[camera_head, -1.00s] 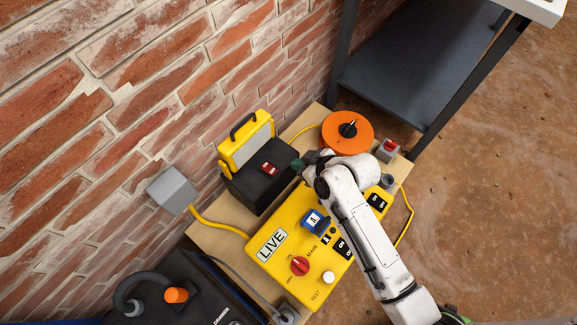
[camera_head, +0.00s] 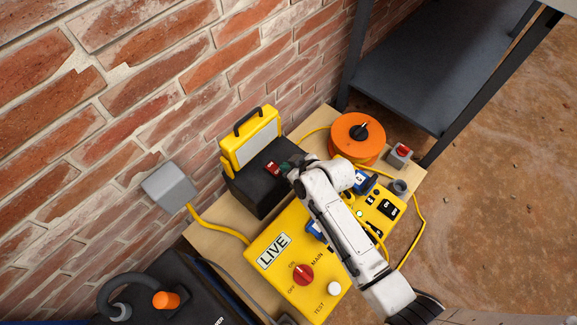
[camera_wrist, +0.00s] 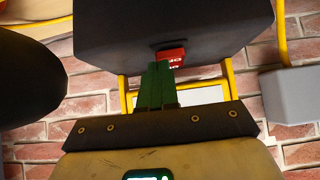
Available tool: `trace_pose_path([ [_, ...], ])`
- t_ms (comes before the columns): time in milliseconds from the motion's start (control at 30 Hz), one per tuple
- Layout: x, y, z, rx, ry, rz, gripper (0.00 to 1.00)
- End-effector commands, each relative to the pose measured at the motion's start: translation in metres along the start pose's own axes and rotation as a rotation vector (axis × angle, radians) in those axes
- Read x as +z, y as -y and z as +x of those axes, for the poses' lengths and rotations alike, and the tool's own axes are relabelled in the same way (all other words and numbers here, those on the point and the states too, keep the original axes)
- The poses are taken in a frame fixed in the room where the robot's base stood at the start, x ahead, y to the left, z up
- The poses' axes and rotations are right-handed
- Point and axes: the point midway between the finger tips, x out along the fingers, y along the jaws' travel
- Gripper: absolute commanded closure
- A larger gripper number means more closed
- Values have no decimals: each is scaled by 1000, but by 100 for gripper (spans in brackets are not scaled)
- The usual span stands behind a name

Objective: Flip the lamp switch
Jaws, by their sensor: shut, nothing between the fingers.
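The lamp (camera_head: 250,142) has a yellow frame, a pale panel and a dark handle, and stands on a black box base (camera_head: 252,188) against the brick wall. Its red rocker switch (camera_head: 272,168) is on the base's top; it also shows in the wrist view (camera_wrist: 171,58) with white marks. My gripper (camera_head: 288,168) is just right of the switch in the head view. In the wrist view its green fingers (camera_wrist: 158,84) are shut and empty, with their tips at or very close to the switch's lower left edge. I cannot tell whether they touch.
A yellow LIVE panel (camera_head: 273,251) with a red knob (camera_head: 303,275) lies below my arm. An orange cable reel (camera_head: 357,137) and a grey box with a red switch (camera_head: 401,152) stand right. A grey wall box (camera_head: 170,187) is left. Yellow cables cross the table.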

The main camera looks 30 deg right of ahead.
Motion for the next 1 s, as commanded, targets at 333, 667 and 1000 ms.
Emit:
trace_pose_path([
  [333, 3, 0, 2, -1, -11, 1, 100],
  [667, 8, 1, 5, -3, -83, 0, 100],
  [1000, 1, 0, -2, -3, -82, 0, 100],
])
